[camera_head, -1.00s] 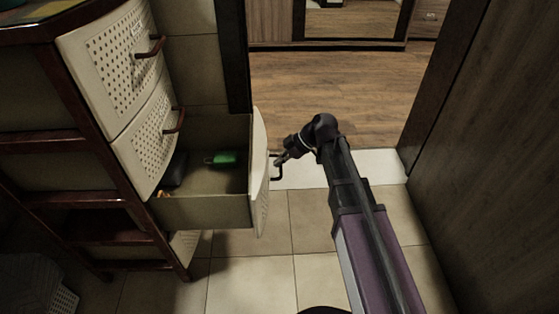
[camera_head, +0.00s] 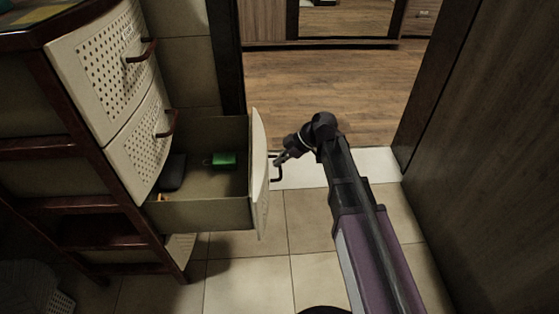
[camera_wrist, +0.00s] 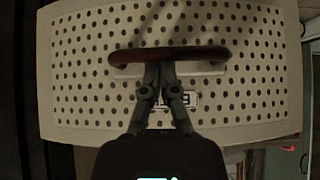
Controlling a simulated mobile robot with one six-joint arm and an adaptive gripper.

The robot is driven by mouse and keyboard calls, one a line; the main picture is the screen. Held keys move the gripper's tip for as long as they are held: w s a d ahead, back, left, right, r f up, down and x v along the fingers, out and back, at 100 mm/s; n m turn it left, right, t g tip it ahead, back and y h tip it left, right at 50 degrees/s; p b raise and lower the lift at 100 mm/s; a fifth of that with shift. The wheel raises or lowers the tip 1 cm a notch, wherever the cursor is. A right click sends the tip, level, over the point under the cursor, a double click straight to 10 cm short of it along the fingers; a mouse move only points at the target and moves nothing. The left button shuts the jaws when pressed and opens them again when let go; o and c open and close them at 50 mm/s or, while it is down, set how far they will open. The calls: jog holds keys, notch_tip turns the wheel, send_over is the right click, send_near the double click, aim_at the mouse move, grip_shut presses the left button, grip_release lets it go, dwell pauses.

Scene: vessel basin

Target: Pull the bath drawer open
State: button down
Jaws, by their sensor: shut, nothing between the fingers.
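The bath drawer (camera_head: 200,208) stands well out from the dark-framed cabinet, its inside in plain view. A green item (camera_head: 221,160) and a dark item (camera_head: 173,172) lie in it. Its cream perforated front also fills the wrist view (camera_wrist: 90,100), with a dark red-brown bar handle (camera_wrist: 168,54) across it. My gripper (camera_head: 278,160) is at that handle, on the outer side of the front. In the wrist view my gripper's fingers (camera_wrist: 159,70) are together just below the bar, with nothing visible between them. Whether they touch the bar cannot be told.
Two closed drawers with handles sit above, the upper (camera_head: 105,70) and the middle (camera_head: 140,140). Another drawer front (camera_head: 180,246) shows low down. A wooden panel (camera_head: 480,150) stands at the right. Tiled floor (camera_head: 310,235) is clear between them. A doorway lies beyond.

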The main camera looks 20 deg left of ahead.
jog(key=p+v, duration=0.6)
jog(key=v, duration=0.3)
jog(key=shift+w+d, duration=0.2)
jog(key=shift+r, duration=0.15)
dwell(0.4)
jog(key=s+d+r+m+t+h+p, duration=0.1)
jog(key=s+d+m+h+p, duration=0.15)
jog(key=d+m, duration=0.7)
jog(key=s+d+r+m+t+h+p, duration=0.1)
jog(key=s+d+m+h+p, duration=0.15)
jog(key=d+m, duration=0.65)
jog(key=s+d+r+m+t+h+p, duration=0.1)
jog(key=s+d+m+h+p, duration=0.2)
jog(key=d, duration=1.1)
notch_tip(320, 180, up, 38)
jog(key=w+m+p, duration=0.1)
jog(key=p, duration=3.7)
jog(key=shift+f, duration=0.2)
jog(key=shift+w+a, duration=0.1)
jog(key=shift+w, duration=0.05)
